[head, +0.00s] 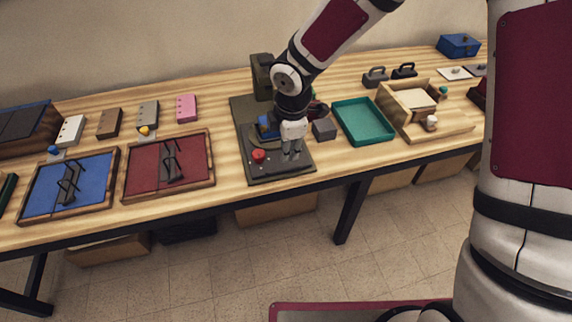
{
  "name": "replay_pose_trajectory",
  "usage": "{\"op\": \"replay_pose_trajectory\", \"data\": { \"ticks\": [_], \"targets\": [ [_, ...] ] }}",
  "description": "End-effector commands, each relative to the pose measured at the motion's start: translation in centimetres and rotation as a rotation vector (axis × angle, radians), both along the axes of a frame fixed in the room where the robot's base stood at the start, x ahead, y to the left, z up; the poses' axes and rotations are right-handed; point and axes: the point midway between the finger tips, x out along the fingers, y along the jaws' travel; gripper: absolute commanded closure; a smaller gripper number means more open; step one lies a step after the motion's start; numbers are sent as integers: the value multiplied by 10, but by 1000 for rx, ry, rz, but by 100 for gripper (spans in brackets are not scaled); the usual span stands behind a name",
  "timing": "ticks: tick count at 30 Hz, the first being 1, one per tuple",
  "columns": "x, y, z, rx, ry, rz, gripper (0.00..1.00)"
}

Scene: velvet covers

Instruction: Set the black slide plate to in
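A bench machine with an olive column (262,76) and an olive base (240,108) stands at the middle of the table. A dark grey to black plate (270,171) covers the front part of its base; I take this for the black slide plate, but its slide position cannot be told. A red knob (258,156) sits on the plate's left side. My gripper (291,155) points down over the plate, right of the red knob. Its fingers are small here, and whether they are apart or touch anything is unclear. My arm hides part of the machine, including most of a blue part (265,126).
A grey block (324,129) and a green tray (364,121) stand right of the machine. A wooden box (407,112) is farther right. Red (144,180) and blue (44,203) framed boards with dark racks lie left. Several small blocks stand behind them.

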Motion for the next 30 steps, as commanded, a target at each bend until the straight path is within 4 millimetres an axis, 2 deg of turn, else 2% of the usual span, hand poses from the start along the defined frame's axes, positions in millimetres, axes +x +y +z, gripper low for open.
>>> {"op": "replay_pose_trajectory", "data": {
  "ticks": [1, 9, 15, 21, 29, 30],
  "targets": [
    [1, 1, -12, -1, 4, 2, 70],
    [10, 4, -63, -2, 4, 0, 70],
    [16, 5, -90, 0, 2, -1, 70],
    [18, 5, -102, -1, 1, -2, 70],
    [19, 5, -103, -1, 0, -2, 70],
    [19, 5, -103, -1, 0, -2, 75]
  ]
}}
